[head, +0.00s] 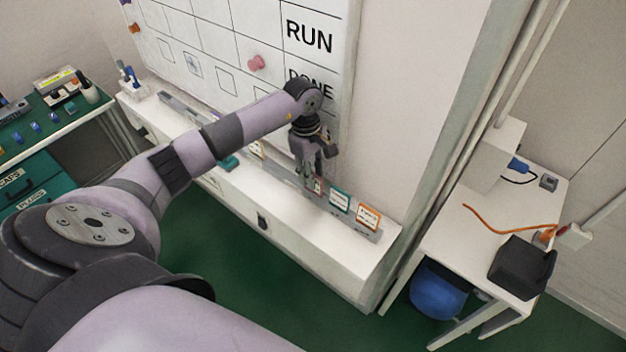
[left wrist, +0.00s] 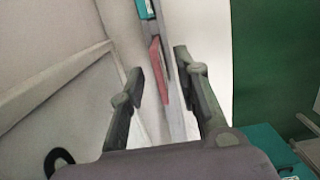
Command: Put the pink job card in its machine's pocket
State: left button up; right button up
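The pink job card (head: 318,186) stands in the long grey rack on the white ledge below the board, partly hidden by my left gripper. In the left wrist view the card (left wrist: 159,70) shows edge-on as a narrow pink strip between the fingertips. My left gripper (head: 309,178) is over the rack and points down. Its two fingers are apart in the left wrist view (left wrist: 158,75), with a gap on each side of the card. The machine's pocket for the card cannot be made out. My right gripper is not in view.
A teal-edged card (head: 340,200) and an orange-edged card (head: 368,217) stand in the rack right of the pink one. The whiteboard (head: 225,45) rises behind. A white table (head: 475,235) with a black box (head: 522,266) is at right; a green-topped bench (head: 50,125) is at left.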

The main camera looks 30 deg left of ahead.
pick_arm(q)
jog(key=shift+f, duration=0.5)
grip_shut()
